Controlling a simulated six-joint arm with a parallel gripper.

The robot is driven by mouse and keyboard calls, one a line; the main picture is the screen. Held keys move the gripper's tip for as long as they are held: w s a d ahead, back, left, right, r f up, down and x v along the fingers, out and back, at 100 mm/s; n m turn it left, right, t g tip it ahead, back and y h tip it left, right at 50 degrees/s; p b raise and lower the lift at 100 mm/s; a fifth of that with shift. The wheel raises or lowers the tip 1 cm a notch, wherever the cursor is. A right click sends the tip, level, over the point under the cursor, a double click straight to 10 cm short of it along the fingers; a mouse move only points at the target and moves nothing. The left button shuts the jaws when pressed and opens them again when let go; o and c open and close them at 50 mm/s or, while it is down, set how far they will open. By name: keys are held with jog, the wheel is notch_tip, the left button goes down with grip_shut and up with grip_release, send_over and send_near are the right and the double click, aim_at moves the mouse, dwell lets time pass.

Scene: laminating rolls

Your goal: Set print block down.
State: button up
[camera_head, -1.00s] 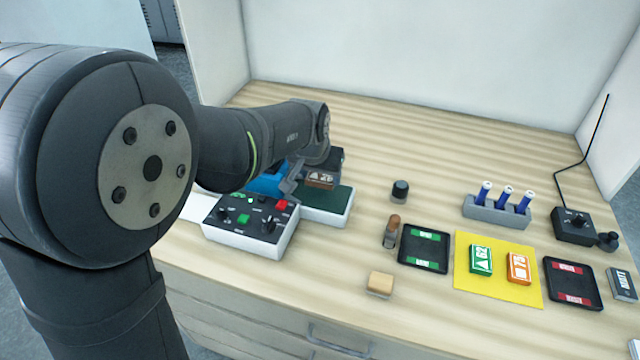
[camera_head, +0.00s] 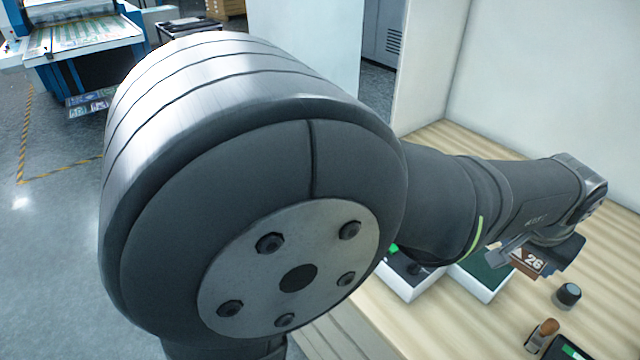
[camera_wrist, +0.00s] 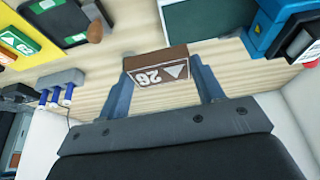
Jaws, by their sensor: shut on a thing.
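The print block (camera_head: 528,261) is brown with a white triangle and the number 26. My gripper (camera_wrist: 160,78) is shut on it, with one finger on each side in the wrist view, where the block (camera_wrist: 158,68) sits between the fingertips. In the head view my gripper (camera_head: 522,252) is partly hidden by my arm. The block appears held above the wooden table (camera_head: 470,325), near a white tray with a dark green pad (camera_head: 488,272); the exact height is hard to tell.

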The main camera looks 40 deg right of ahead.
jog(key=w+d+n, duration=0.1)
jog(key=w, duration=0.7)
jog(key=w+d+r+n, duration=0.1)
jog(key=w, duration=0.8)
jog(key=w+d+n+t, duration=0.1)
jog(key=w, duration=0.7)
jog(key=shift+w+d+r, duration=0.1)
jog(key=shift+w+r, duration=0.05)
jog(key=shift+w, duration=0.25)
jog(key=a+f+m, duration=0.1)
jog(key=a, duration=0.1)
jog(key=w+a+f+m, duration=0.1)
jog(key=a+f, duration=0.1)
jog(key=a, duration=0.1)
jog(key=a+f, duration=0.1)
jog(key=a, duration=0.1)
jog(key=shift+w+a+f+m+g, duration=0.35)
jog(key=shift+w+m+g, duration=0.05)
jog(key=shift+a+f, duration=0.15)
jog(key=shift+a, duration=0.1)
jog(key=shift+w+a+f, duration=0.15)
jog(key=shift+f, duration=0.1)
jog(key=w+f, duration=0.2)
jog(key=w, duration=0.1)
jog(key=w+f, duration=0.2)
jog(key=w, duration=0.2)
jog(key=w+a+f, duration=0.1)
jog(key=w+f, duration=0.1)
jog(key=w, duration=0.2)
jog(key=shift+f, duration=2.4)
